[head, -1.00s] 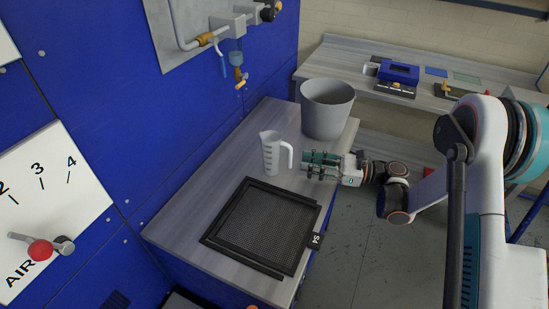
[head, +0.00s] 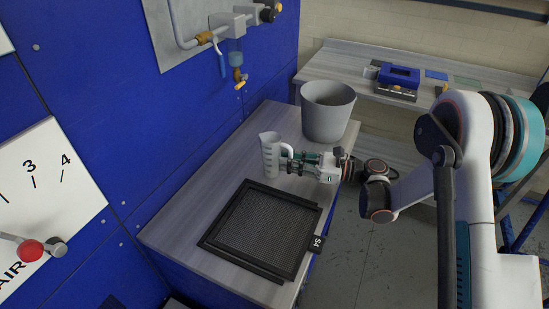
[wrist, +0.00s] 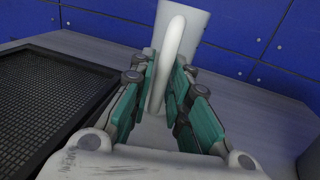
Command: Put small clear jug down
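The small clear jug (head: 269,158), pale with dark graduation marks, stands upright on the grey bench beside the blue wall. Its handle faces right, towards my gripper. My gripper (head: 286,160) is at the handle, with a finger on each side of it. In the wrist view, the jug (wrist: 192,22) is straight ahead and its handle runs between the teal pads of my gripper (wrist: 164,80). The fingers look parted around the handle; contact at the tips is hard to make out.
A black mesh frame (head: 203,243) tagged S4 lies in front of the jug. A grey bucket (head: 327,112) stands behind it to the right. A tap (head: 238,77) hangs on the wall above. A second bench (head: 440,97) with small items runs along the back wall.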

